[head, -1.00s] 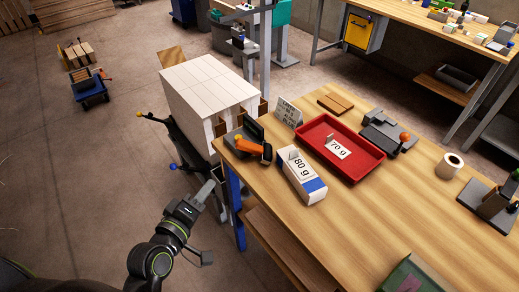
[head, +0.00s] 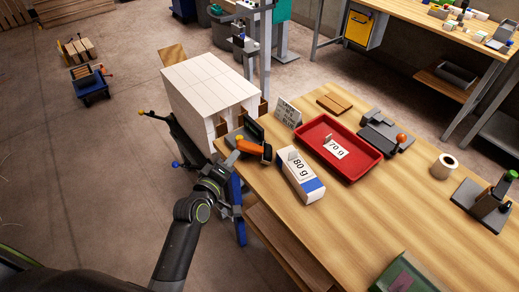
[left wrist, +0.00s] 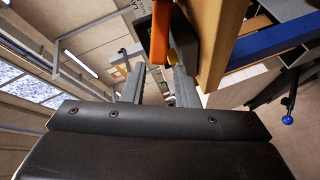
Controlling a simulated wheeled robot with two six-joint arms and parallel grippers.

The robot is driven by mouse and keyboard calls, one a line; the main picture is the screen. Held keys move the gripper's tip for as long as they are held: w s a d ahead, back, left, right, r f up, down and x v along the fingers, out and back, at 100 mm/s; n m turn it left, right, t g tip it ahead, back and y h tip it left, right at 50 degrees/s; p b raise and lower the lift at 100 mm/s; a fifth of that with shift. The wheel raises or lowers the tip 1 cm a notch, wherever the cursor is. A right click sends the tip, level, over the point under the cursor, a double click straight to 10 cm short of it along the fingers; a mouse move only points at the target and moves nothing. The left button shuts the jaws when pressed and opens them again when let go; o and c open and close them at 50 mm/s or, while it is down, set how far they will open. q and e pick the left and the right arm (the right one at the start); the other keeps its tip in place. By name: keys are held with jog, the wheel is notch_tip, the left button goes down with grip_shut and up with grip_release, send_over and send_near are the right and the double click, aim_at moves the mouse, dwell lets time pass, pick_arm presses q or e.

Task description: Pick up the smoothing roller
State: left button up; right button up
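The smoothing roller, with an orange handle (head: 250,148) and a dark roller part, lies at the near-left corner of the wooden table, its handle close to the edge. My left gripper (head: 229,164) is just off that corner, close to the handle and below it in the head view. In the left wrist view the two fingers (left wrist: 155,88) are apart with nothing between them. The orange handle (left wrist: 159,35) shows past the fingertips; I cannot tell whether they touch. My right gripper is not in view.
On the table (head: 370,220) are an 80 g box (head: 300,176), a red tray (head: 362,168) with a 70 g card, a dark device with an orange knob (head: 384,133) and a white roll (head: 445,166). A white stack (head: 208,88) stands behind the corner.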

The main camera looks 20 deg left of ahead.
aim_at(240, 148)
pick_arm(q)
jog(key=shift+p+x, duration=0.55)
jog(key=shift+x, duration=1.8)
jog(key=shift+r, duration=0.1)
jog(key=shift+r, duration=0.1)
grip_shut()
